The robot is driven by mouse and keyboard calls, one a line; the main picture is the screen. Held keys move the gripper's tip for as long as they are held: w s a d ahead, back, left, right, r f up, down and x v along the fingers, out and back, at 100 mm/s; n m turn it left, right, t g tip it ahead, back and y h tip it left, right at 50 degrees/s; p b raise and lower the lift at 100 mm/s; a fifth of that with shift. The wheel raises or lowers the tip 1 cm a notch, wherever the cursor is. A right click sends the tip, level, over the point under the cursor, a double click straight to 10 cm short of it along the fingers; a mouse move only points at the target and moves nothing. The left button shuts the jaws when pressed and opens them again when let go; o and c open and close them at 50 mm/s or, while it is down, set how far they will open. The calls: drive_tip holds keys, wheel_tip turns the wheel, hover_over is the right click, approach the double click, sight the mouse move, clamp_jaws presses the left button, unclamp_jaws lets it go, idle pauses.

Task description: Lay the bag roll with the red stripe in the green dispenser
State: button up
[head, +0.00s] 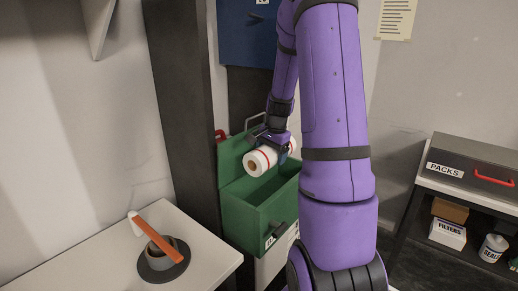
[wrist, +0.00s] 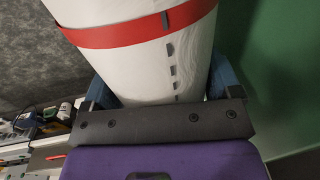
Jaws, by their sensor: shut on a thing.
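A white bag roll with a red stripe (head: 262,159) is held in my gripper (head: 277,147), above the open green dispenser (head: 248,218). The roll lies roughly level, with its brown core end facing the camera. In the wrist view the roll (wrist: 185,75) fills the space between the two blue fingers of my gripper (wrist: 160,90), and its red band crosses the top. The dispenser's lid stands open at the back and its inside looks empty where I can see it. My arm hides the dispenser's right side.
A dark post stands left of the dispenser. At right is a shelf with a PACKS box (head: 470,165) and a FILTERS box (head: 447,234).

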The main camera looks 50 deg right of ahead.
drive_tip(key=shift+w+f, duration=0.1)
drive_tip(key=shift+w, duration=0.15)
drive_tip(key=shift+f, duration=1.8)
drive_tip(key=o, duration=0.9)
drive_tip(key=shift+r, duration=5)
